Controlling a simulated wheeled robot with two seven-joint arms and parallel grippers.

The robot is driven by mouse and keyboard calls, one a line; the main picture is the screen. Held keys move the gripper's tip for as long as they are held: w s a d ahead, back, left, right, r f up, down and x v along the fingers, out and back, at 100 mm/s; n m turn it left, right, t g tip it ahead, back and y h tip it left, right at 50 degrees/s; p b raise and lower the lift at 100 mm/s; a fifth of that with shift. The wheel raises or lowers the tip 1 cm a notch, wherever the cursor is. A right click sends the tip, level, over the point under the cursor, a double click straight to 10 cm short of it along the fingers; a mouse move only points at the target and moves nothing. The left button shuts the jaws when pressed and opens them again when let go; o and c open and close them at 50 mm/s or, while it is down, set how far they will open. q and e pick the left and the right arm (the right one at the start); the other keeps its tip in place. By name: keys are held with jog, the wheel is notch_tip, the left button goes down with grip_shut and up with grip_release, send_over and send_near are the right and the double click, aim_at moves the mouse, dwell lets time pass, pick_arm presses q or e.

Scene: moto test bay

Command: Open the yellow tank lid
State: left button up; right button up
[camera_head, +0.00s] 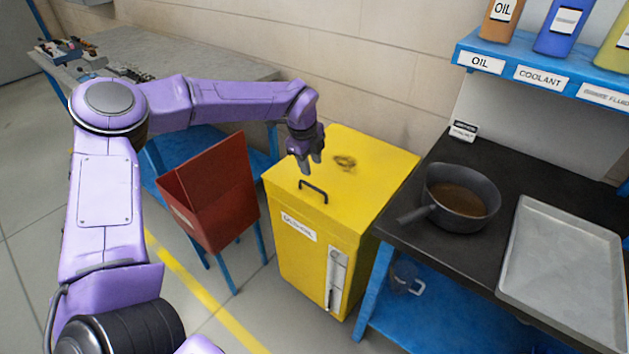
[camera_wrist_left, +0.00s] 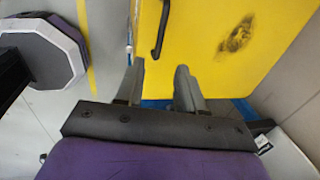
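The yellow tank (camera_head: 334,235) stands on the floor between a red bin and a black bench. Its yellow lid (camera_head: 360,170) lies flat and closed on top, with a dark smudge. A black handle (camera_head: 313,190) sits near the lid's front edge; it also shows in the left wrist view (camera_wrist_left: 161,30). My left gripper (camera_head: 311,172) hangs above the lid, just behind and above the handle, not touching it as far as I can tell. Its two fingers are apart and empty in the left wrist view (camera_wrist_left: 159,85). My right gripper is in neither view.
A red bin (camera_head: 222,190) stands left of the tank. To the right, a black bench (camera_head: 470,250) holds a dark pan (camera_head: 462,195) of brown liquid and a metal tray (camera_head: 565,265). A blue shelf (camera_head: 545,78) with bottles is above. A wall is behind the tank.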

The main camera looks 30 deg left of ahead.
aim_at(316, 188)
pick_arm(q)
jog(key=p+x, duration=0.1)
jog(key=x, duration=0.8)
jog(key=shift+f, duration=0.35)
grip_shut()
